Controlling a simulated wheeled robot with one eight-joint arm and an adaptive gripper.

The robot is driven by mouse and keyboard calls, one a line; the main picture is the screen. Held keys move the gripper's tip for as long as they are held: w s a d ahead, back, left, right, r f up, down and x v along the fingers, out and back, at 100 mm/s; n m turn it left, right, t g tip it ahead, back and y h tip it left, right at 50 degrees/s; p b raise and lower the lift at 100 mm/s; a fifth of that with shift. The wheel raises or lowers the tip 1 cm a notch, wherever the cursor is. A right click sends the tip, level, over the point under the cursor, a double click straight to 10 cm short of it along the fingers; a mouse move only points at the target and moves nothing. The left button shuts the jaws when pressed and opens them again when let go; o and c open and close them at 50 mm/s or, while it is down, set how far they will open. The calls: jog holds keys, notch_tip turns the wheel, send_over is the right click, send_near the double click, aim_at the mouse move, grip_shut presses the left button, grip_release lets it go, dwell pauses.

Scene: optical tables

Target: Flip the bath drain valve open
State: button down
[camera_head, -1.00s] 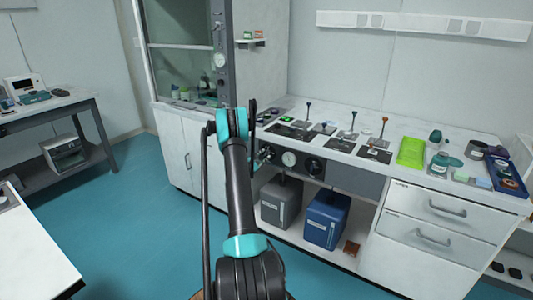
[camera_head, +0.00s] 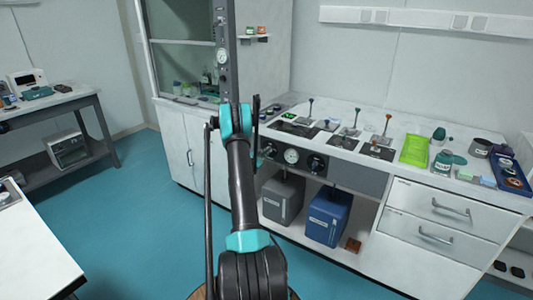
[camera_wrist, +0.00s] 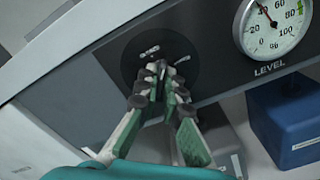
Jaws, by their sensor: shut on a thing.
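In the wrist view my gripper (camera_wrist: 163,80) reaches up to a round black valve plate (camera_wrist: 185,58) with small white marks on the dark panel. Its green-padded fingers are close together at the plate, shut on the valve handle. The handle is mostly hidden between the fingers, so its angle cannot be told. In the head view the valve (camera_head: 268,150) shows as a dark fitting at the left of the bench's front panel, partly beside my arm. My fingertips are not clear there.
A LEVEL gauge (camera_wrist: 274,22) sits right of the valve, with a blue box (camera_wrist: 290,115) below it. The head view shows a dark knob (camera_head: 317,163) right of the gauge, a grey box (camera_head: 282,199) under the panel and small levers on the white worktop (camera_head: 400,128).

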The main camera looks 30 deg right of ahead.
jog(key=shift+m, duration=5.1)
jog(key=c, duration=1.7)
grip_release()
jog(key=shift+v, duration=3.8)
